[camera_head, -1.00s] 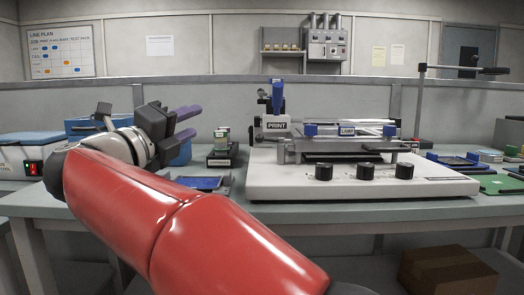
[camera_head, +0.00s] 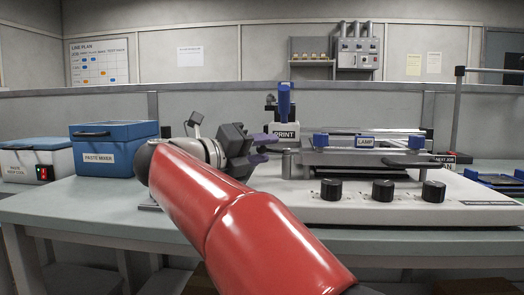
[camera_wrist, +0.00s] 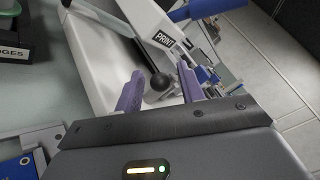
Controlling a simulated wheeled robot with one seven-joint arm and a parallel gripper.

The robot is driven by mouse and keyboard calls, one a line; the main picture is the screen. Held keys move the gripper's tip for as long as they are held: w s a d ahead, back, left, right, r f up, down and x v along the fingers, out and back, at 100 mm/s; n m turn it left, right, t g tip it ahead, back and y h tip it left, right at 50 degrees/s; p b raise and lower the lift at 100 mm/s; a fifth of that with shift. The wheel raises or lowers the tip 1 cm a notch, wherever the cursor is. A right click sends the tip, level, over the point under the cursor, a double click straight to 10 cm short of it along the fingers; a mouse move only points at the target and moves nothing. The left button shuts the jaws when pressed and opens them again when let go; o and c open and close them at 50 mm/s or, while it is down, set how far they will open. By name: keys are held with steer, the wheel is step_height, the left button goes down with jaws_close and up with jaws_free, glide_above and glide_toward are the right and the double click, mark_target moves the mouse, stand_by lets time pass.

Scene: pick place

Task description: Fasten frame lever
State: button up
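The white printing machine (camera_head: 310,205) stands on the bench, with three black knobs on its front and a screen frame (camera_head: 365,158) above its base. My gripper (camera_head: 262,147) is at the machine's left end in the head view. Its purple fingers are apart in the wrist view (camera_wrist: 160,74), with the ball knob between them in the picture. Contact cannot be seen. A blue upright handle (camera_head: 285,98) rises above the PRINT block.
A blue paste mixer (camera_head: 117,160) and a white box with a red switch (camera_head: 36,172) stand on the left of the bench. A blue tray (camera_head: 497,181) lies at the right. A dark post (camera_head: 457,110) rises behind the machine. The front left bench top (camera_head: 90,200) is clear.

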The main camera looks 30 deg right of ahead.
jaws_close()
steer(key=shift+w+d+r+m+g+p, duration=0.2)
steer(key=shift+w+m+g+p, duration=0.2)
steer(key=shift+m+g+p, duration=0.45)
steer(key=shift+w+d+f+m+g, duration=0.1)
steer(key=shift+m+g, duration=0.15)
steer(key=shift+g, duration=0.4)
steer(key=shift+w+d+f+m+g, duration=0.1)
steer(key=shift+m+g, duration=0.1)
steer(key=shift+g, duration=0.4)
jaws_free()
